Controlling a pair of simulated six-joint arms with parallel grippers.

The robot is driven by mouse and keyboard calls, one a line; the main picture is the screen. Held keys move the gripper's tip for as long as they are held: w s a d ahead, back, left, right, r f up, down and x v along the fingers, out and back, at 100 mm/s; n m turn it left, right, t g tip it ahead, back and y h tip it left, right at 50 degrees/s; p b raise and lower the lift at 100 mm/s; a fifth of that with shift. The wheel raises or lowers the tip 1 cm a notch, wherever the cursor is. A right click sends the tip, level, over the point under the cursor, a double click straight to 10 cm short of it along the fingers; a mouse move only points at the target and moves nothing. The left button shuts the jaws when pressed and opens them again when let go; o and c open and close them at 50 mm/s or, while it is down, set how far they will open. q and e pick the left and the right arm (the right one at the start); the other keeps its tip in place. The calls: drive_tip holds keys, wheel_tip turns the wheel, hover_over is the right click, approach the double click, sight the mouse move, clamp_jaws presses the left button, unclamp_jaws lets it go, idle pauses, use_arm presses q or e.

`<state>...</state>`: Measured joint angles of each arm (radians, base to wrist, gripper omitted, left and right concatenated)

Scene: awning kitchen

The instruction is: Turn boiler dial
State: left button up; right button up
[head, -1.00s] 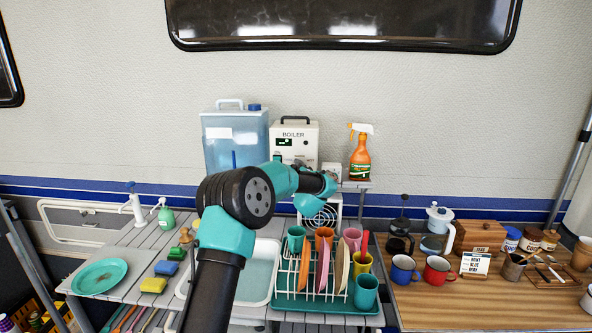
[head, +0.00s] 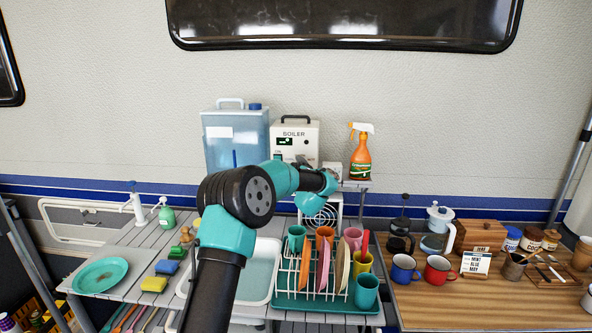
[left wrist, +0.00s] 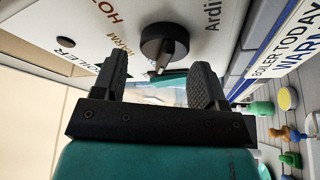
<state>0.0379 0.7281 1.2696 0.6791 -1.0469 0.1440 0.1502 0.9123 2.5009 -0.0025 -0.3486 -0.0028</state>
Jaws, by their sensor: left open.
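The white boiler (head: 302,132) stands on the shelf against the wall, right of the blue water tank. In the left wrist view its front panel (left wrist: 75,22) shows the words HOT and WARM beside a round black dial (left wrist: 160,42). A short pointed part juts from the dial's lower edge there. My left gripper (left wrist: 160,66) is open, one finger on either side of the dial's line. I cannot tell whether a finger touches the dial. In the head view my left gripper (head: 308,168) is at the boiler's lower front, and my arm hides that part. My right gripper is not in view.
A sign (left wrist: 284,58) reading BOILER TODAY WARM is close on the right in the left wrist view. An orange spray bottle (head: 361,152) stands right of the boiler, the water tank (head: 232,135) left. A dish rack (head: 318,285) with plates and cups is below.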

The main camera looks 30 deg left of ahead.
use_arm(q)
drive_tip(key=v, duration=1.7)
drive_tip(key=shift+s, duration=0.2)
drive_tip(key=shift+d, duration=0.15)
